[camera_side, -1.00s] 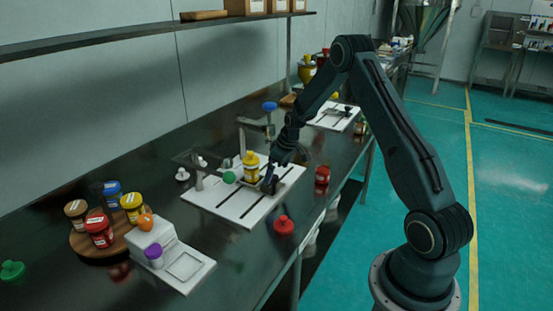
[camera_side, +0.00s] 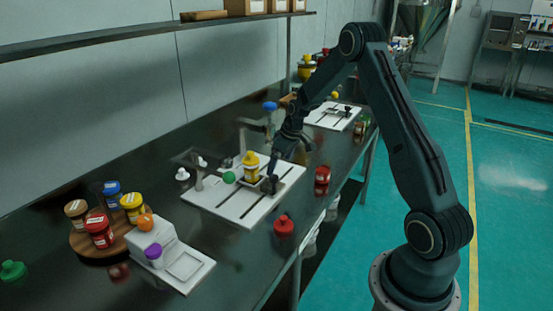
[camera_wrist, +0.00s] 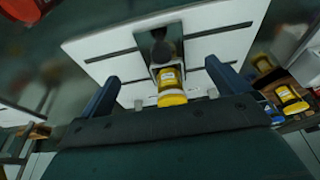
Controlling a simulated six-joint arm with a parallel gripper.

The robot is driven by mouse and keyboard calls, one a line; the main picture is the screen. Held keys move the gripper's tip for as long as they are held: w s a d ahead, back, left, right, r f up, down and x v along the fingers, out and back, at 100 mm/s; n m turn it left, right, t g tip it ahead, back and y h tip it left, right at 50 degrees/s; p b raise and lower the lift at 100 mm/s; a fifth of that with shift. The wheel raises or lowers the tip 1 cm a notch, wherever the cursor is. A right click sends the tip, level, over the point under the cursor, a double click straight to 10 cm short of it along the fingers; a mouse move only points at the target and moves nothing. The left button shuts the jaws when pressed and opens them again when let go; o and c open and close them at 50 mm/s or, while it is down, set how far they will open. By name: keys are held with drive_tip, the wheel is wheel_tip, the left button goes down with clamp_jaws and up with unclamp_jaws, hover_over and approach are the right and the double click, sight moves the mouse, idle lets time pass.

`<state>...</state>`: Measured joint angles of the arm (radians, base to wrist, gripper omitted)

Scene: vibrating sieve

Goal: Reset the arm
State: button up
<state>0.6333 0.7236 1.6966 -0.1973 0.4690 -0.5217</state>
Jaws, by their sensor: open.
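A red jar (camera_side: 284,226) and another red jar (camera_side: 322,177) stand near the front edge. A wooden round tray (camera_side: 90,246) with several jars and a white scale (camera_side: 186,268) are at left. A shelf (camera_side: 130,36) runs above.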

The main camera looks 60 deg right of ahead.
drive_tip(key=s+a+r, duration=0.4)
drive_tip(key=a+r, duration=0.5)
drive_tip(key=r, duration=0.1)
drive_tip(key=s+a+r, duration=0.4)
drive_tip(key=a+r, duration=0.4)
drive_tip(key=r, duration=0.2)
drive_tip(key=s+a+r, duration=0.1)
drive_tip(key=s+a, duration=0.2)
drive_tip(key=s, duration=0.4)
drive_tip(key=s+a+r+t, duration=0.1)
drive_tip(key=s+a, duration=0.3)
drive_tip(key=s, duration=0.2)
drive_tip(key=s+a+r+t, duration=0.1)
drive_tip(key=s+a, duration=0.3)
drive_tip(key=s, duration=0.3)
drive_tip(key=shift+s+r, duration=0.25)
drive_tip(key=shift+s, duration=0.05)
drive_tip(key=shift+a, duration=0.1)
